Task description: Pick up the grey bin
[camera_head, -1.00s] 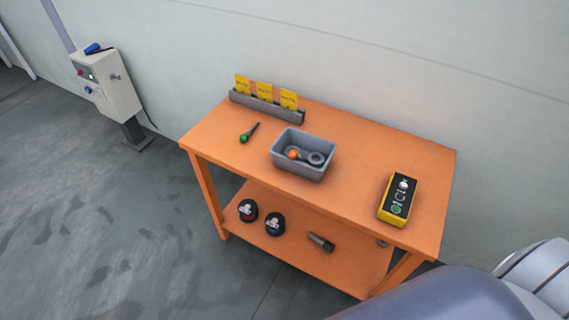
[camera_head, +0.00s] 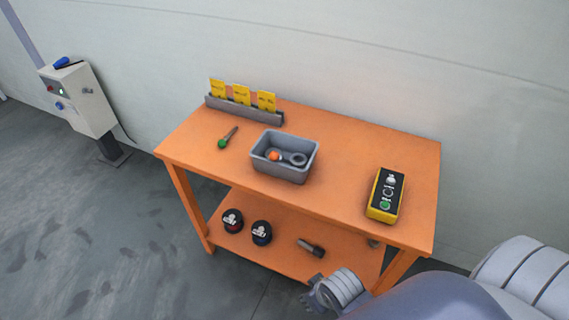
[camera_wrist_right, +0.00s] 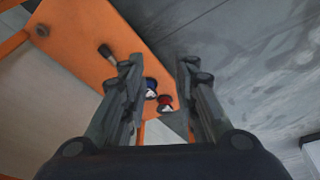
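The grey bin (camera_head: 284,157) stands upright on the top of the orange table (camera_head: 340,140). It holds an orange round thing (camera_head: 274,156) and a grey ring-shaped part (camera_head: 297,159). My right arm comes in at the lower right of the head view, with only part of the right gripper (camera_head: 318,298) showing, below and in front of the table, apart from the bin. In the right wrist view the right gripper (camera_wrist_right: 158,75) has its two fingers spread with nothing between them. The bin is not visible in that view. My left gripper is not in view.
A yellow-and-black control box (camera_head: 386,195) lies right of the bin. A green-tipped tool (camera_head: 227,138) and a rack with yellow cards (camera_head: 243,109) are to its left. The lower shelf (camera_head: 280,253) holds two dark round items and a dark tool. A wall stands behind.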

